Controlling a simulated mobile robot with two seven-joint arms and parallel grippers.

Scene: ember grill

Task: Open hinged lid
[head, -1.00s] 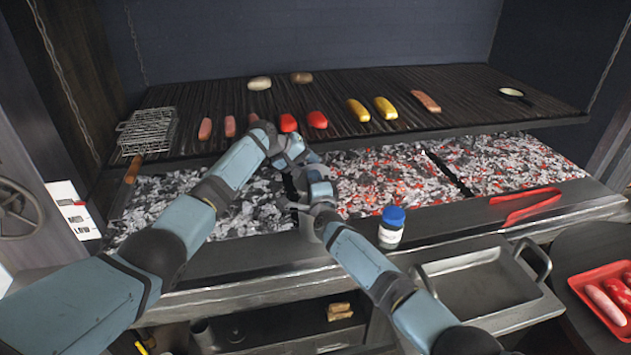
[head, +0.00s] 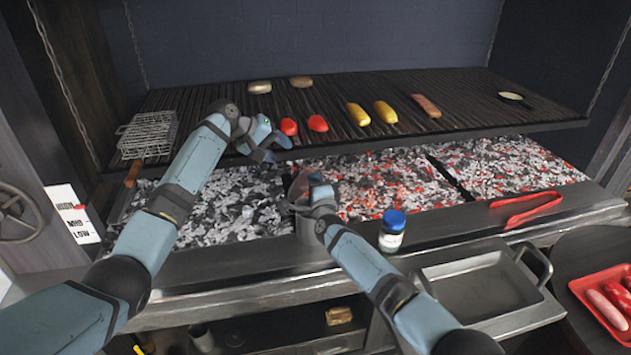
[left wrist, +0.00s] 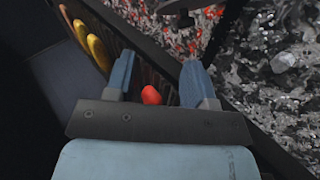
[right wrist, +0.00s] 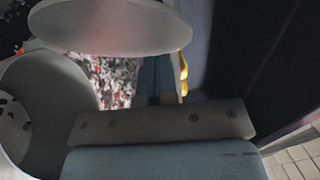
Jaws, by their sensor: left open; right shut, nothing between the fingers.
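A grey metal container (head: 305,226) stands on the front ledge of the grill, partly hidden behind my right gripper. Its round lid (head: 299,186) looks tilted up. In the right wrist view the flat lid (right wrist: 110,24) is at the top and the round body (right wrist: 45,100) at the left, with embers showing between them. My right gripper (head: 316,181) is shut and empty, close beside the lid; whether it touches is unclear. My left gripper (head: 273,147) is open and empty, up and left of the container, near the grate's front edge. Its two spread fingers show in the left wrist view (left wrist: 158,80).
A blue-capped jar (head: 392,232) stands right of the container, and red tongs (head: 527,208) lie farther right. Red (head: 318,123) and yellow (head: 385,111) food lies on the raised grate. Glowing embers (head: 390,185) fill the bed below. A metal tray (head: 475,290) is in front.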

